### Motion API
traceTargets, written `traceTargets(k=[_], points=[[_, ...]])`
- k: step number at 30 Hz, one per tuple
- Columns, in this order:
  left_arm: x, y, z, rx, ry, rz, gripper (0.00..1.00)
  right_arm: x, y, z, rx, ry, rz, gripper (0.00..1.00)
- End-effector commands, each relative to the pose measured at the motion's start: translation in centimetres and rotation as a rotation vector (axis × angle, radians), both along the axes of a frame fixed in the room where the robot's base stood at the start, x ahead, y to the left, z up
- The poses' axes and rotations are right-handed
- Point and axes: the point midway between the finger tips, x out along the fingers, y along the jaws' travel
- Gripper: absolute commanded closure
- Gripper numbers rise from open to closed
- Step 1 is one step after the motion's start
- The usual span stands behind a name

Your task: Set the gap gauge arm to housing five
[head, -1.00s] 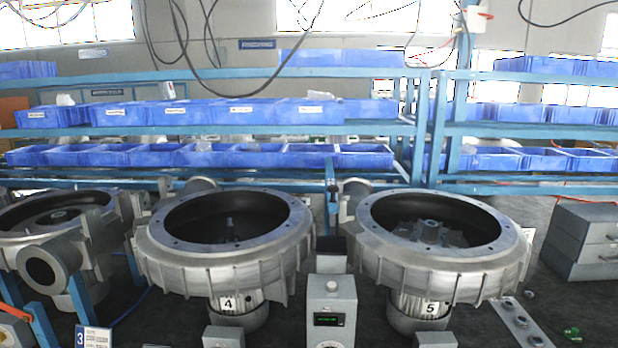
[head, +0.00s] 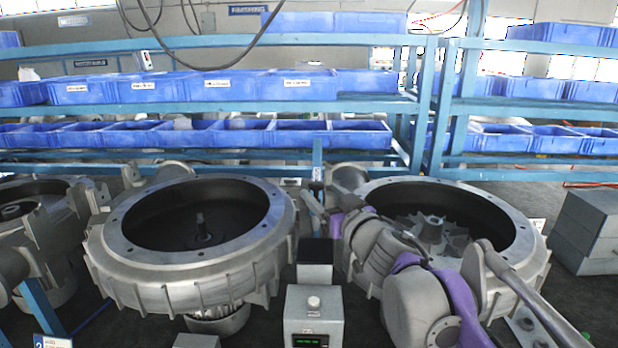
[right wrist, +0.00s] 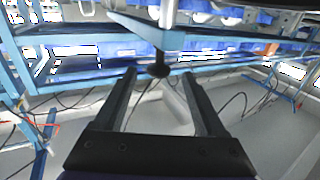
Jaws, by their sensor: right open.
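Housing five (head: 515,215) is the round grey blower casing on the right in the head view; my right arm covers its front and its number plate. Housing four (head: 110,265) stands left of it. A thin upright blue post (head: 317,165) stands between and behind the two; I cannot tell whether it belongs to the gauge arm. My right gripper (head: 312,203) reaches left into the gap between the housings. In the right wrist view its fingers are open, and a dark knob on a short stem (right wrist: 158,70) shows between the tips, apparently ungripped. My left gripper is out of view.
A grey box with a knob and green display (head: 314,318) stands in front of the gap, with a black-topped box (head: 316,252) behind it. Blue shelves with bins (head: 220,132) run across the back. Grey drawers (head: 592,235) stand at right.

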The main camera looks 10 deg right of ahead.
Motion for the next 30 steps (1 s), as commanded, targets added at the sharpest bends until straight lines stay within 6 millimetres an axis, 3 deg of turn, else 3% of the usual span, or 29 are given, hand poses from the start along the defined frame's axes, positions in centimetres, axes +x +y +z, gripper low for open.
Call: traceTargets(k=[3,10,23,30], points=[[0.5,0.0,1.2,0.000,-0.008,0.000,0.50,2.5,0.5,0.4,0.001,-0.003,0.000,0.27],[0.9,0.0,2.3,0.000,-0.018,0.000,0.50,5.8,1.0,0.4,0.001,-0.002,0.000,0.27],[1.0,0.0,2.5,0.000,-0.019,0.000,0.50,6.9,1.2,0.1,0.001,-0.001,-0.002,0.27],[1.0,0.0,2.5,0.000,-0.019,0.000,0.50,6.9,1.2,0.1,0.001,-0.001,-0.002,0.69]])
